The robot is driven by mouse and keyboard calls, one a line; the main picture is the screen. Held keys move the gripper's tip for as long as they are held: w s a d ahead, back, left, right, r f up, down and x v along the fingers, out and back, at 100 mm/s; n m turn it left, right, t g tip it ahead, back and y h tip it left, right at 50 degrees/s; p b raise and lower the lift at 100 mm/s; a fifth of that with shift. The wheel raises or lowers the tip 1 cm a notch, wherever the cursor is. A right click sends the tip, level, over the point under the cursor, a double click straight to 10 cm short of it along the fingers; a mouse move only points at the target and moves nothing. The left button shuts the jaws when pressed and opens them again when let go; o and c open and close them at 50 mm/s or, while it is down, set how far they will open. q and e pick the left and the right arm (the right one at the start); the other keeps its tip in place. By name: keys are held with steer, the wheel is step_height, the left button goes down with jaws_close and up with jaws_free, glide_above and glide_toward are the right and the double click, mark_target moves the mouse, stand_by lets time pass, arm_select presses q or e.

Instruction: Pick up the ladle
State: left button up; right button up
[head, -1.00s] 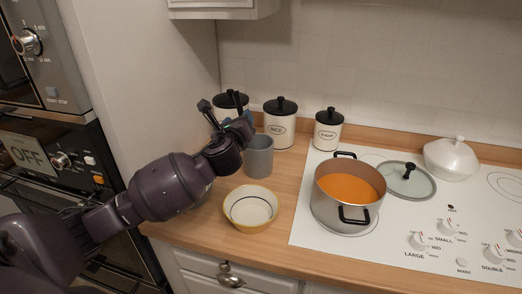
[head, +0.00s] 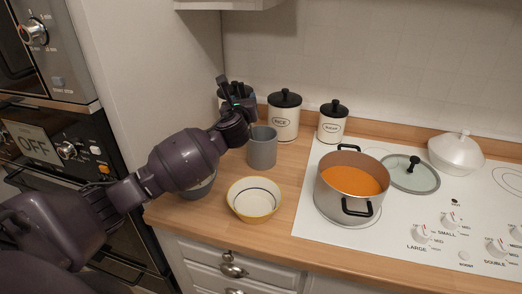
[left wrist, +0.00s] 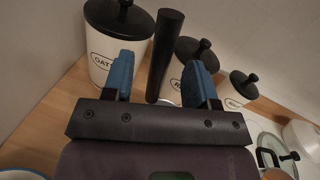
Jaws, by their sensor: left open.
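A dark, upright cylindrical handle (left wrist: 164,55), which looks like the ladle's, shows in the left wrist view. Its lower end and any bowl are hidden behind my gripper. My left gripper (left wrist: 161,72) is open, with one blue-padded finger on each side of the handle and gaps on both sides. In the head view the left gripper (head: 236,96) is at the back of the counter, in front of the leftmost canister and just left of the grey cup (head: 262,150). The handle cannot be told apart from the dark fingers there. My right gripper is not in view.
Canisters (head: 285,118) stand along the back wall. A cream bowl (head: 254,200) and a partly hidden grey bowl (head: 199,189) are on the counter (head: 205,225). A pot (head: 345,203) of orange soup and a glass lid (head: 418,180) sit on the cooktop. Ovens (head: 60,150) stand left.

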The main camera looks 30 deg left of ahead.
arm_select(q)
steer(key=x, duration=0.4)
steer(key=shift+f, duration=0.1)
jaws_close()
